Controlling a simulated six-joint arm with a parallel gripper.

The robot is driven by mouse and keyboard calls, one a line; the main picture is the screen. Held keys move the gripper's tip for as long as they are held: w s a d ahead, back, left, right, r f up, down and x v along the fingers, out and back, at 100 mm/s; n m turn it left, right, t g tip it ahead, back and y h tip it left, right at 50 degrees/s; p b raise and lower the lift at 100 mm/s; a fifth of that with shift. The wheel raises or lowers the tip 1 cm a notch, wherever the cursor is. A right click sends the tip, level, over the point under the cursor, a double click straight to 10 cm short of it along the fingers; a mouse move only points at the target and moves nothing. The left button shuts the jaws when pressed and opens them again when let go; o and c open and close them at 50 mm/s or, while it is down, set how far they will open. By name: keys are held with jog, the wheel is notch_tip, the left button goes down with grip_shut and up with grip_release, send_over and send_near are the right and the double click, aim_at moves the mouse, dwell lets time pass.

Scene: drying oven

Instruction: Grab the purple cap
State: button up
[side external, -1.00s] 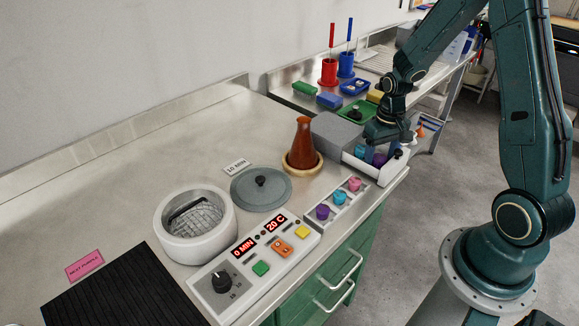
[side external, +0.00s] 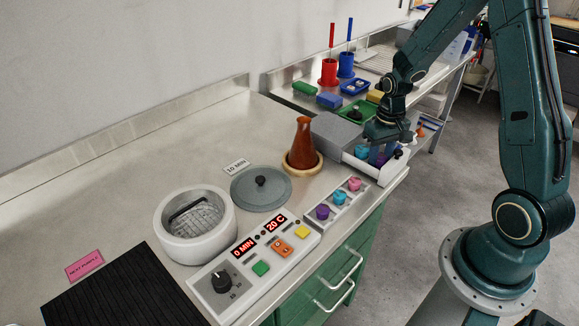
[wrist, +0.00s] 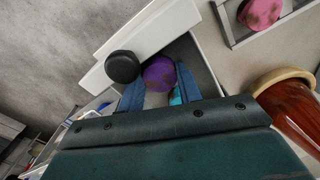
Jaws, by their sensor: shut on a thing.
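The purple cap (wrist: 160,75) is between the blue fingers of my gripper (wrist: 160,90) in the wrist view. The fingers are shut on it, inside an open white drawer (side external: 370,172). In the side view my gripper (side external: 380,152) points down into this drawer and largely hides the cap. A teal cap (side external: 362,152) lies in the drawer to the left of the fingers, and a bit of teal (wrist: 175,97) shows behind the purple cap in the wrist view.
The drawer's black knob (wrist: 122,67) is close beside the purple cap. A grey box (side external: 337,133) and a brown flask (side external: 303,143) stand nearby. A rack holds another purple cap (side external: 323,211), a teal one and a pink one (side external: 354,184).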

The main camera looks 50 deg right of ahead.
aim_at(380, 157)
jog(key=shift+r, duration=0.1)
notch_tip(380, 157, up, 20)
dwell(0.8)
dwell(0.5)
